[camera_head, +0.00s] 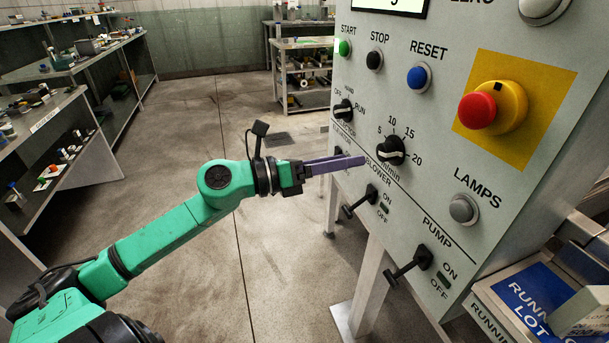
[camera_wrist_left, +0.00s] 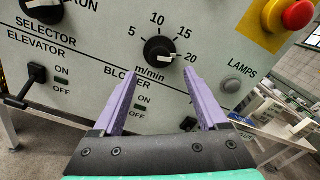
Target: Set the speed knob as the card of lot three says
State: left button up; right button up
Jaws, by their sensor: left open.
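The speed knob (camera_head: 390,151) is a round black dial on the grey panel, with marks 5, 10, 15 and 20 around it and "m/min" below. In the left wrist view the knob (camera_wrist_left: 159,50) has a white pointer turned right, toward 20. My left gripper (camera_head: 357,161) has purple fingers and is open and empty, just left of the knob in the head view. In the wrist view its fingertips (camera_wrist_left: 162,72) stand apart, below and either side of the knob. A blue and white "RUNNING LOT" card (camera_head: 530,293) lies lower right; its lot number is hidden.
A selector knob (camera_head: 344,109), the blower lever (camera_head: 362,201) and the pump lever (camera_head: 410,265) stick out of the panel nearby. A red stop button (camera_head: 478,109) juts out at upper right. Shelving (camera_head: 75,130) stands at left; the floor between is clear.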

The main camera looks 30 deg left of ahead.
pick_arm(q)
jog(key=v, duration=0.7)
jog(key=shift+b, duration=0.4)
jog(key=shift+s+a, duration=0.1)
jog(key=shift+a, duration=0.05)
